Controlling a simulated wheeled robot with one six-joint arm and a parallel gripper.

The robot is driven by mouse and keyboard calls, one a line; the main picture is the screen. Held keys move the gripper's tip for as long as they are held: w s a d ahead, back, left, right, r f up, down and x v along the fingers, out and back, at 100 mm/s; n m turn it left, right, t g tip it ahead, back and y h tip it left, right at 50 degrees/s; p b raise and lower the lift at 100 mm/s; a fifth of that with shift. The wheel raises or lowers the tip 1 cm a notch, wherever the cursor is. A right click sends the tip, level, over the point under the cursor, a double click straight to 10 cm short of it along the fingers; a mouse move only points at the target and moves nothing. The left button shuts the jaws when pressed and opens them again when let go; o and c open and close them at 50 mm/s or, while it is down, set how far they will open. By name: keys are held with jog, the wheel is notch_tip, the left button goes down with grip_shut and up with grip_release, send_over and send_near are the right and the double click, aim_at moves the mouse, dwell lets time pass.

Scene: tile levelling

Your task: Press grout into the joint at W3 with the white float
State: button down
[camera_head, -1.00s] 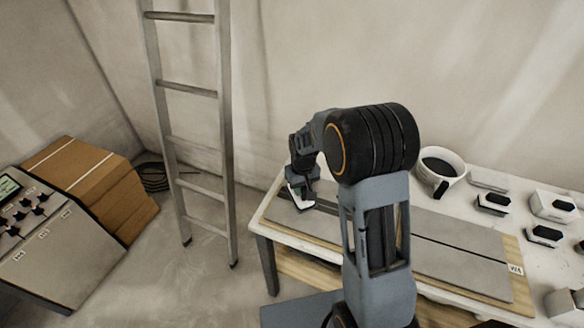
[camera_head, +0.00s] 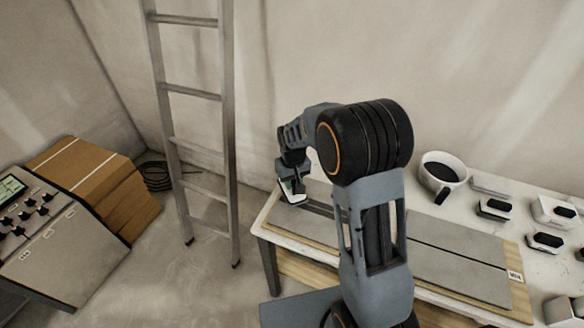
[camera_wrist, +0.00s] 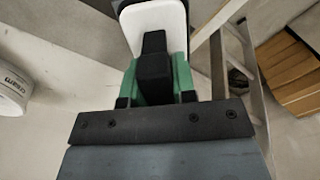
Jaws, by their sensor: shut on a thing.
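The white float (camera_head: 294,197) is at the far left end of the grey tile panels (camera_head: 458,240); I cannot tell whether it touches them. My gripper (camera_head: 291,180) is shut on its black handle. In the wrist view the float's white plate (camera_wrist: 157,28) and black handle (camera_wrist: 153,66) show between the green fingers of my gripper (camera_wrist: 154,84). A dark joint (camera_head: 450,251) runs lengthwise between the panels, partly hidden behind my arm. A small label (camera_head: 515,276) is at the board's right end; no W3 label is readable.
A mug with dark contents (camera_head: 443,173) stands behind the panels. Several black-handled blocks (camera_head: 494,208) lie at the table's right. A ladder (camera_head: 228,130) leans left of the table. A control console (camera_head: 55,245) and cardboard boxes (camera_head: 85,175) stand farther left.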

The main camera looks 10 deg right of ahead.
jog(key=shift+r+p, duration=1.4)
jog(key=shift+r, duration=0.95)
